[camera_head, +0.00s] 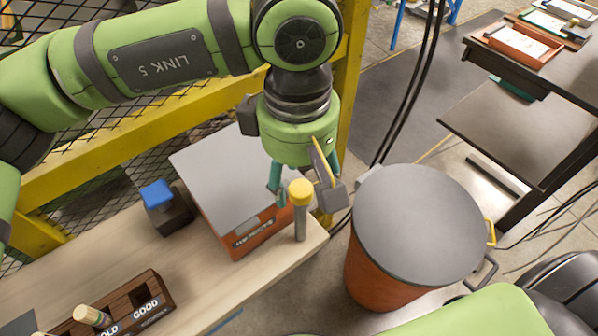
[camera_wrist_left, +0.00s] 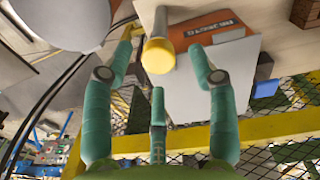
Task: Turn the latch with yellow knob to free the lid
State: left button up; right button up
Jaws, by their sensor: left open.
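An orange box with a flat grey lid (camera_head: 225,175) stands on the wooden bench. The lid lies closed over it. A grey post with a yellow knob (camera_head: 301,190) stands upright at the box's right front corner, near the bench end. In the left wrist view the yellow knob (camera_wrist_left: 158,56) is seen from above, between the teal fingers. My left gripper (camera_head: 304,183) points down over the knob with its fingers apart, one on either side. I cannot tell whether a finger touches the knob. My right gripper is not in view.
A red-orange drum with a grey top (camera_head: 418,222) stands right of the bench. A blue-topped block (camera_head: 160,205) sits left of the box, and a wooden holder (camera_head: 135,305) is at the front. A yellow frame with mesh (camera_head: 110,175) runs behind.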

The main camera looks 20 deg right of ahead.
pick_arm(q)
jog(key=shift+w+f, duration=0.2)
jog(key=shift+f, duration=0.85)
jog(key=c, duration=1.1)
jog(key=shift+c, duration=0.2)
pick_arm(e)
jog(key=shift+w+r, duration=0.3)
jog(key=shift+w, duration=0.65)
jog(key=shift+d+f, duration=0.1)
